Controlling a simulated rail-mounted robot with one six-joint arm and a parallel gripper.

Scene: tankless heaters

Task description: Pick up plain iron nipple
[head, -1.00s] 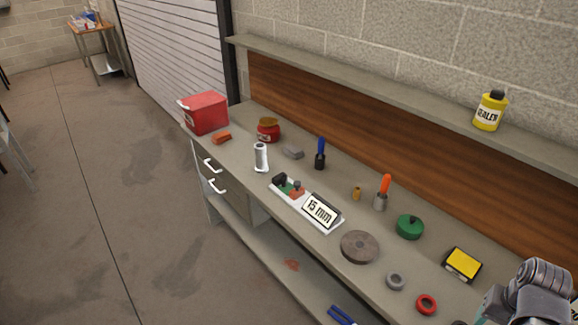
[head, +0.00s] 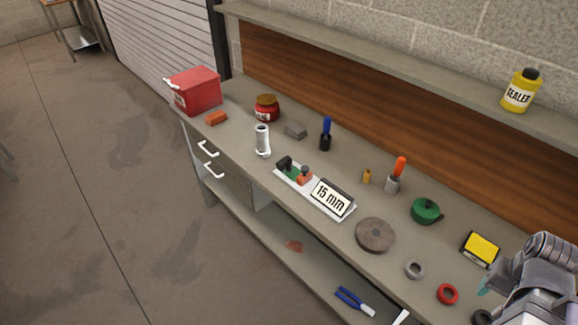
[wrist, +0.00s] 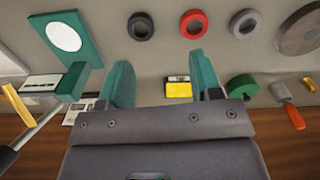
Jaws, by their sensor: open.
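I cannot tell for sure which piece is the plain iron nipple. A short grey ring-like piece (head: 414,270) lies near the bench's front edge and also shows in the wrist view (wrist: 244,23). Beside it lie a red ring (head: 447,294) and a black ring (wrist: 141,26), alike in shape. A pale grey tube (head: 262,141) stands upright farther left. My gripper (wrist: 161,80) has its teal fingers apart with nothing between them, and the rings lie beyond the fingertips. In the head view it is at the lower right, partly cut off.
A shelf (head: 400,66) runs above, bearing a sealer bottle (head: 520,91). Open floor lies left.

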